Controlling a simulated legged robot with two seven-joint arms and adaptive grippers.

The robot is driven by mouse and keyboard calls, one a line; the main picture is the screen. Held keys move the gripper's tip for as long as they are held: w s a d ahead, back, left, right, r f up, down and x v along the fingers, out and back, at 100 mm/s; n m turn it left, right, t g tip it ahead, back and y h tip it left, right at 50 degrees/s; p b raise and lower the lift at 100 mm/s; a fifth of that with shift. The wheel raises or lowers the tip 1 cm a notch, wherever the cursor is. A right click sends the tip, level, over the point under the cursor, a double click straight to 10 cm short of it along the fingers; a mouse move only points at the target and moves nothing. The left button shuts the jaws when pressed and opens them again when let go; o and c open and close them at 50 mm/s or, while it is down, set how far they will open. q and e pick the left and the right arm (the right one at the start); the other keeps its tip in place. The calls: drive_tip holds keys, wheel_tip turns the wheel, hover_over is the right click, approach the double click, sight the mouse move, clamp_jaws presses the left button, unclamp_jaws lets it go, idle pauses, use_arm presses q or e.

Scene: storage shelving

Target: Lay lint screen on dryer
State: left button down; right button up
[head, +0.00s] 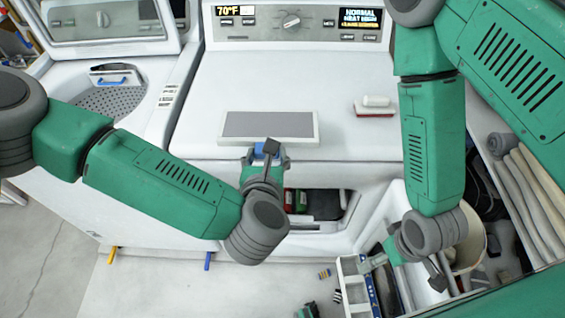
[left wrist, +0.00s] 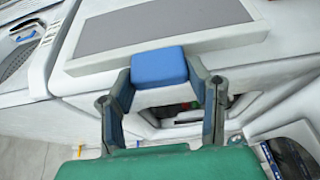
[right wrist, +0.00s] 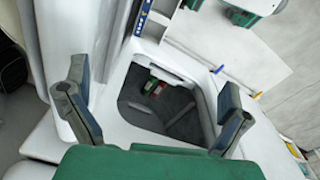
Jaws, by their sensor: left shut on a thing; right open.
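The lint screen (head: 268,126) is a flat white frame with a grey mesh and a blue handle (left wrist: 160,66). It lies over the front part of the white dryer's top (head: 295,90), near its front edge; it also shows in the left wrist view (left wrist: 165,27). My left gripper (head: 262,155) is shut on the blue handle at the dryer's front edge, with a finger on each side of it. My right gripper (head: 415,262) is open and empty, low in front of the dryer at the right; its spread fingers show in the right wrist view (right wrist: 152,112).
A brush with a red base (head: 374,107) lies on the dryer top at right. The dryer's front opening (head: 318,208) holds dark, red and green items. A washer (head: 110,95) with raised lid stands at left. A beige bin (head: 468,245) and clutter crowd the right.

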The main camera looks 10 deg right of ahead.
drive_tip(key=a+f+b, duration=0.1)
drive_tip(key=a, duration=0.5)
use_arm(q)
drive_tip(key=w+d+f, duration=0.1)
drive_tip(key=w, duration=0.1)
drive_tip(key=w+d+b, duration=0.1)
drive_tip(key=w+d, duration=0.1)
drive_tip(key=w+d+f, duration=0.1)
drive_tip(key=w, duration=0.1)
drive_tip(key=shift+w+d+f+b, duration=0.25)
drive_tip(key=shift+d+f+b, duration=0.05)
drive_tip(key=shift+b, duration=0.1)
drive_tip(key=a+f+b, duration=0.1)
drive_tip(key=f+b, duration=0.1)
drive_tip(key=f, duration=0.1)
drive_tip(key=a+f+b, duration=0.1)
drive_tip(key=shift+s+a+f+b, duration=0.1)
drive_tip(key=shift+a+f+b, duration=0.05)
drive_tip(key=shift+a+b, duration=0.2)
drive_tip(key=c, duration=1.1)
unclamp_jaws()
drive_tip(key=shift+a, duration=0.25)
drive_tip(key=o, duration=0.4)
drive_tip(key=shift+a, duration=0.15)
drive_tip(key=shift+c, duration=0.2)
drive_tip(key=shift+d, duration=0.4)
use_arm(e)
drive_tip(key=d+f, duration=0.4)
drive_tip(key=f, duration=0.1)
drive_tip(key=shift+f, duration=0.4)
